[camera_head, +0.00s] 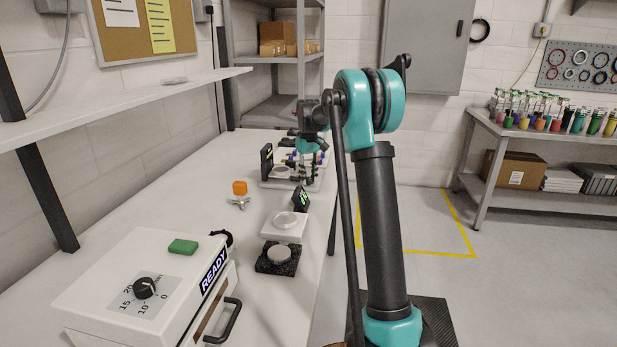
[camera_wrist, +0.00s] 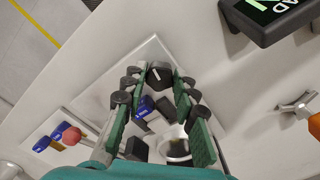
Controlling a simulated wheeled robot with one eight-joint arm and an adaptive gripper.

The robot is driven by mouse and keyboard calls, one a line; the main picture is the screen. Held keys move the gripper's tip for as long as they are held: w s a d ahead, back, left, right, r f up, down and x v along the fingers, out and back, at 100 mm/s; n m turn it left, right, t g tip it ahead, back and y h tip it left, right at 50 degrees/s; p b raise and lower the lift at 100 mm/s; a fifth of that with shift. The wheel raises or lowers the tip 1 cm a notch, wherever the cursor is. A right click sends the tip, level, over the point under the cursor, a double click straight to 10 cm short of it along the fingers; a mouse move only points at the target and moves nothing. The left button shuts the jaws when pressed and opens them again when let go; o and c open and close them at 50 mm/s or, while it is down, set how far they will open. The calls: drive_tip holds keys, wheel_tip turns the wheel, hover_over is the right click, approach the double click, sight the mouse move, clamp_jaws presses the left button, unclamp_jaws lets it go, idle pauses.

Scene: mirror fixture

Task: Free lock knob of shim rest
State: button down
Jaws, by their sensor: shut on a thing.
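In the wrist view, my gripper (camera_wrist: 160,74) has its two green-padded fingers closed on a black knob (camera_wrist: 160,76) with a white line on its face. The knob sits at the far end of a pale fixture plate (camera_wrist: 150,50). Blue and black parts and a round ring-like part (camera_wrist: 176,143) show between the fingers, partly hidden. In the head view, the fixture (camera_head: 287,183) stands toward the back of the bench. My gripper (camera_head: 308,152) is over it, pointing down. The knob cannot be made out there.
A small display (camera_head: 300,199), a white block with a disc (camera_head: 284,227) and a dark block with a disc (camera_head: 277,263) stand nearer. An orange block (camera_head: 239,187) and a metal winged piece (camera_head: 239,204) lie left. A white dial box (camera_head: 150,290) fills the front.

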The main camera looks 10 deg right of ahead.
sight(309, 178)
drive_tip(key=shift+n, duration=1)
drive_tip(key=c, duration=1.2)
unclamp_jaws()
wheel_tip(309, 178, up, 12)
drive_tip(key=shift+r, duration=0.1)
